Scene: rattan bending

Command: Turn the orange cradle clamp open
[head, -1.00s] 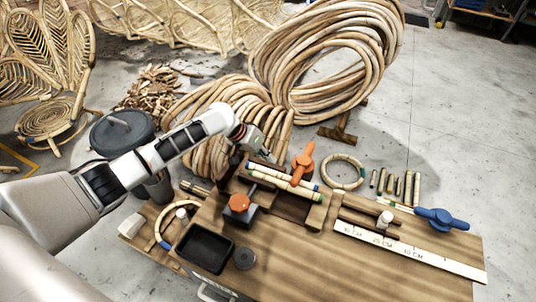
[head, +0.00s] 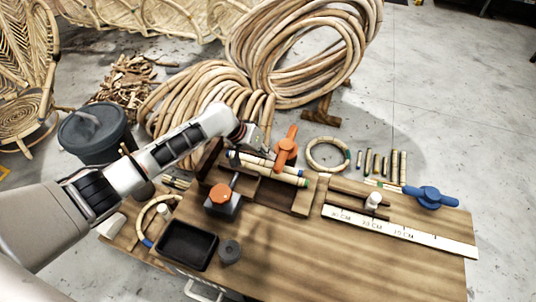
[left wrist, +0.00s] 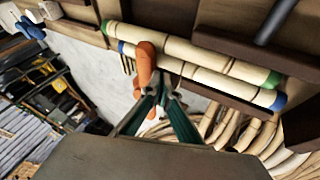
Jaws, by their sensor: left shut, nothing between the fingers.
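The orange cradle clamp (head: 287,148) stands at the back of the wooden cradle (head: 301,203), its handle pointing up and away. Two pale rattan poles (head: 262,162) with green and blue ends lie side by side in the cradle. My left gripper (head: 262,143) is just left of the clamp, with its fingers shut and empty. In the left wrist view, the green fingertips (left wrist: 165,88) are close beside the orange handle (left wrist: 145,62); I cannot tell if they touch it. My right gripper is not in view.
An orange knob (head: 220,193) on a dark block stands front left of the cradle. The front right of the bench is clear.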

